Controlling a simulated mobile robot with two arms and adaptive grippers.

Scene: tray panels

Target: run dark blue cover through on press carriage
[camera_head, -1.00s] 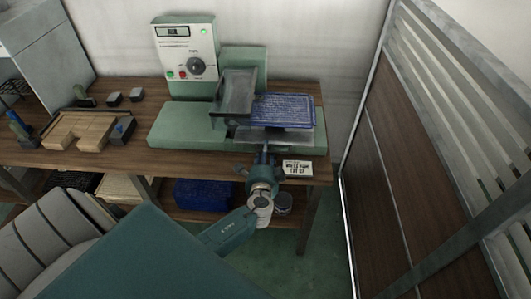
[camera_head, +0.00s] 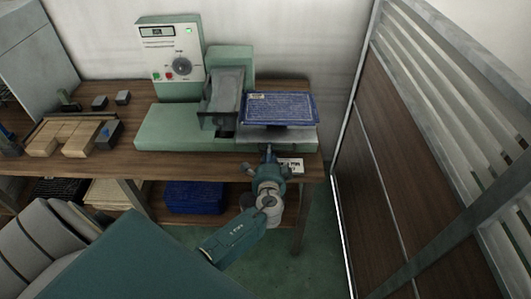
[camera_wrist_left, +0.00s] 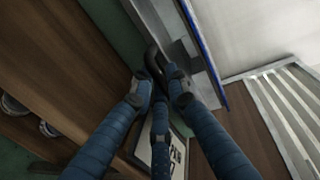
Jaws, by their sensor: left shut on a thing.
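The dark blue cover (camera_head: 285,108), with pale print, lies flat on the press carriage (camera_head: 302,133), at the right of the green press (camera_head: 165,128). The cover's left edge is beside the grey roller housing (camera_head: 221,92). In the left wrist view the cover (camera_wrist_left: 208,55) shows as a thin blue edge beside the grey carriage. My left gripper (camera_head: 268,153) is at the carriage's front side. In the left wrist view its blue fingers (camera_wrist_left: 160,85) are shut around a dark curved handle (camera_wrist_left: 153,58). My right gripper is not in view.
A control box (camera_head: 170,50) with a green light stands behind the press. Wooden blocks (camera_head: 72,136) lie at the bench's left. A small printed card (camera_head: 292,165) is by the bench's front edge. A slatted partition (camera_head: 430,140) closes off the right side.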

